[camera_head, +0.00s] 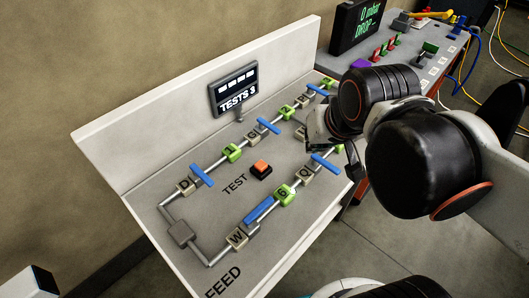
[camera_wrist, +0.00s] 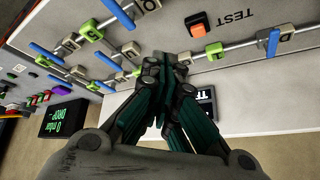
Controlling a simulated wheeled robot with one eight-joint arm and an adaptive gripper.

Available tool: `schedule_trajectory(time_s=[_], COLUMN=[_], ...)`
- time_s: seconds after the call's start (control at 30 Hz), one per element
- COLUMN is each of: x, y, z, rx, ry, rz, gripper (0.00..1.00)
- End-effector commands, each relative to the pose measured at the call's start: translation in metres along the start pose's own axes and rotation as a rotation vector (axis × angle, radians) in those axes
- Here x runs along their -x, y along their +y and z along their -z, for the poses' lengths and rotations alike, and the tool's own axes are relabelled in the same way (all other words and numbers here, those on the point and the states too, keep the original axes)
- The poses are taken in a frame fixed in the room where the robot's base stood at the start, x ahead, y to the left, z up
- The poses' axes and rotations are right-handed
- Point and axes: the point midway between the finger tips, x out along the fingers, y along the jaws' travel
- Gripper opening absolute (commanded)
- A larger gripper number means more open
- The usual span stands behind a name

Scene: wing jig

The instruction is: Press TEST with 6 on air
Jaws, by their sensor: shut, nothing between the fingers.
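The orange TEST button (camera_head: 261,168) sits on a dark base on the sloped panel, beside its printed label TEST. It also shows in the wrist view (camera_wrist: 274,40). A green block marked 6 (camera_head: 284,195) sits on the lower pipe between blocks W (camera_head: 237,237) and Q (camera_head: 304,172). The blue handle (camera_head: 258,209) between W and 6 lies along the pipe. The blue handle (camera_head: 323,160) past Q lies across it. A small display (camera_head: 235,90) reads TESTS 3. My gripper (camera_wrist: 168,65) is shut and empty, above the panel to the right of the button.
The upper pipe carries block D (camera_head: 184,186), several green blocks and crosswise blue handles. A second bench at the back right holds a display (camera_head: 357,24) reading 0 mbar DROP, with small red and green parts. My arm hides the panel's right end.

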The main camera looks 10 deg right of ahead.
Motion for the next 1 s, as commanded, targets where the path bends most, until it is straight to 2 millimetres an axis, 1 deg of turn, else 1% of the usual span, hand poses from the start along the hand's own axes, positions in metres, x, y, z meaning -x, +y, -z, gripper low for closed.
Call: schedule_trajectory(time_s=[0.27,0.47,0.73,1.0], x=[-0.005,-0.015,-0.037,-0.065], y=[-0.015,-0.030,-0.053,-0.075], z=[0.022,0.041,0.061,0.074], rx=[-0.148,-0.302,-0.506,-0.696], ry=[-0.095,-0.190,-0.309,-0.408], rz=[-0.008,-0.038,-0.109,-0.211], gripper=[0.00,0.00,0.00,0.00])
